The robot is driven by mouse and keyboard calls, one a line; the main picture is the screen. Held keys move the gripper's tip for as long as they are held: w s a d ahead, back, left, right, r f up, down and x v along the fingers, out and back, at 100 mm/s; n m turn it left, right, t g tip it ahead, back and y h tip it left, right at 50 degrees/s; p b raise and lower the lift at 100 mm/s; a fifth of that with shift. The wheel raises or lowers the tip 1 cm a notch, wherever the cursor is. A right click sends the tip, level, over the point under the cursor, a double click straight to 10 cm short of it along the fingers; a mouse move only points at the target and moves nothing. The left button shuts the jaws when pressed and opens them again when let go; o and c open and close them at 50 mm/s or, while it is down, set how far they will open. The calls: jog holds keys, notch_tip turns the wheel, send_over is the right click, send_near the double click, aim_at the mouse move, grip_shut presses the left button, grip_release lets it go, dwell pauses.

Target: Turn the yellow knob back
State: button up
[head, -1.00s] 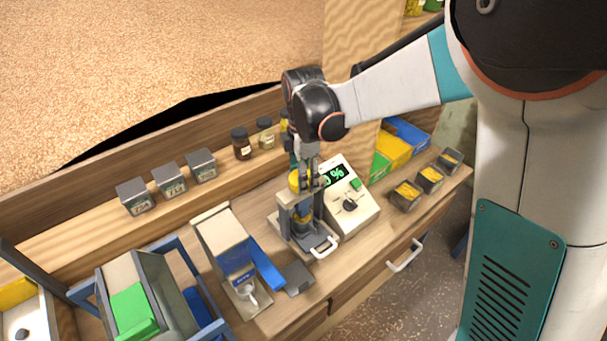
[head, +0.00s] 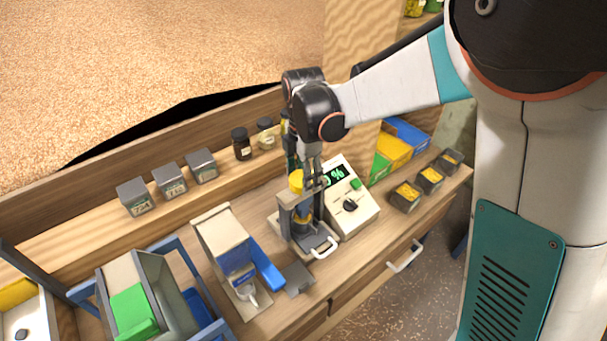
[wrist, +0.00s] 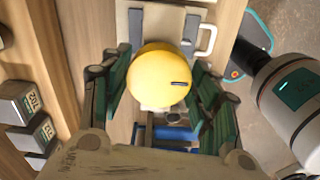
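The yellow knob (wrist: 158,76) is a rounded cap with a small dark mark near its right edge, seen from above in the wrist view. In the head view the knob (head: 296,182) sits on top of a grey press-like fixture (head: 286,212). My gripper (wrist: 160,72) is over the knob, with one green-padded finger on each side of it. The fingers are spread about as wide as the knob; whether they press on it is not clear. In the head view my gripper (head: 304,172) points down at the knob.
A control box (head: 362,213) with a green percentage display, partly covered by my gripper, stands just right of the fixture. A dispenser with a blue chute (head: 264,268) is to the left. Jars (head: 241,145) and labelled dark boxes (head: 201,166) line the rear ledge.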

jog(key=o, duration=0.4)
notch_tip(320, 180, up, 12)
dwell(0.6)
